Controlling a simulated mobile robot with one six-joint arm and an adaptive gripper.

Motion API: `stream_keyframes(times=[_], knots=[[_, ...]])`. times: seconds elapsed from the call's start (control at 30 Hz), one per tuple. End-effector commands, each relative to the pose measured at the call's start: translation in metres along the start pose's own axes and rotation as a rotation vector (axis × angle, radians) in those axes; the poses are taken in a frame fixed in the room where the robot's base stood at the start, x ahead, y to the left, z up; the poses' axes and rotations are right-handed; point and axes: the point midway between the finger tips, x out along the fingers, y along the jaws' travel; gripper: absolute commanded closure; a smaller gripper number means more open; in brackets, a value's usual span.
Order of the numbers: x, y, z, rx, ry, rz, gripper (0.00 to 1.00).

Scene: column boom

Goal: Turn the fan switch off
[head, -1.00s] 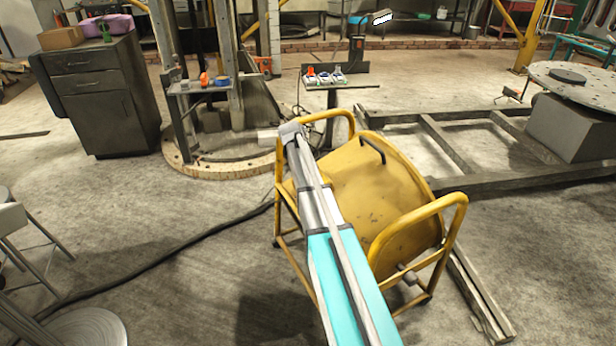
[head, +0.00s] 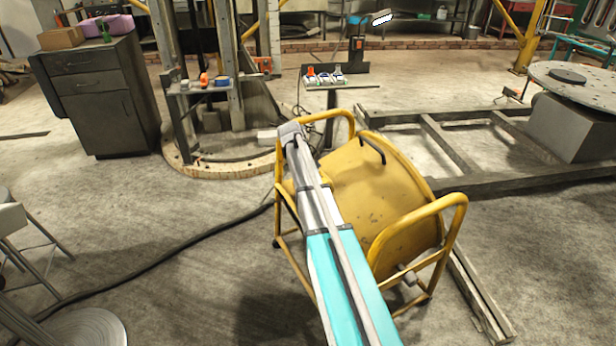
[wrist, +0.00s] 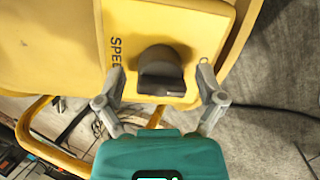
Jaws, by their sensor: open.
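The fan (head: 365,195) is a yellow drum on a yellow tube frame, in the middle of the head view. In the wrist view its yellow switch plate (wrist: 205,30) bears the letters "SPE" and a partly seen mark at right. The dark switch knob (wrist: 161,72) sticks out of this plate. My gripper (wrist: 160,88) is open, with one finger on each side of the knob and a gap to it on both sides. I cannot tell how deep the fingertips reach. In the head view my arm crosses the fan and my gripper is hidden.
A small stand (head: 333,83) with several small items stands behind the fan. A grey cabinet (head: 98,95) is at the left. A black cable (head: 160,255) runs over the floor. Timber beams (head: 480,185) lie to the right. The floor at left of the fan is mostly clear.

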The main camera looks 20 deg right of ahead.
Motion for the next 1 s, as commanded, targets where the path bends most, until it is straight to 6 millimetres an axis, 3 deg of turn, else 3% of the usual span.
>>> stream_keyframes(times=[0.53,1.0], knots=[[-0.0003,-0.0003,-0.0001,0.041,0.002,-0.005,0.1],[-0.0004,0.0001,0.0004,0.311,0.017,-0.033,0.1]])
